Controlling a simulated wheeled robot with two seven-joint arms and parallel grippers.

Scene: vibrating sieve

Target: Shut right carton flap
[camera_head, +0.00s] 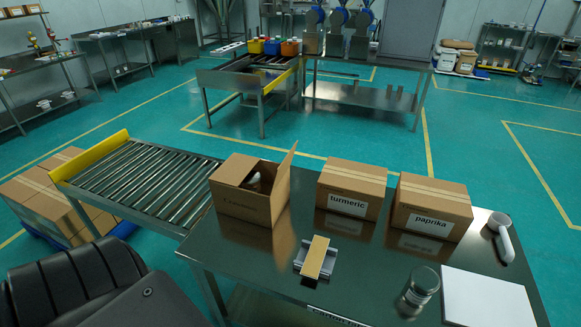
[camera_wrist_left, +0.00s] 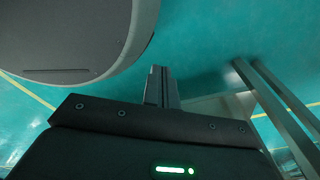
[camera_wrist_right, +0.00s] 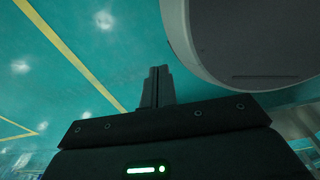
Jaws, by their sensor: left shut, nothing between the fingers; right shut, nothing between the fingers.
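An open carton (camera_head: 240,203) stands at the left end of the steel table, next to the roller conveyor. Its right flap (camera_head: 283,172) stands up, tilted a little outward to the right. A jar shows inside the opening, partly hidden by the carton wall. The flap on the left side looks folded over part of the top. My left gripper (camera_wrist_left: 161,86) is shut and empty in the left wrist view, over the floor beside table legs. My right gripper (camera_wrist_right: 157,86) is shut and empty in the right wrist view, over bare floor. Neither gripper shows in the head view.
Closed turmeric (camera_head: 350,185) and paprika (camera_head: 432,203) cartons stand right of the open one. A small stand with a tan strip (camera_head: 317,257), a glass jar (camera_head: 419,289), a white pad (camera_head: 487,298) and a white pipe piece (camera_head: 504,238) lie on the table (camera_head: 230,262). The roller conveyor (camera_head: 140,180) adjoins at left.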

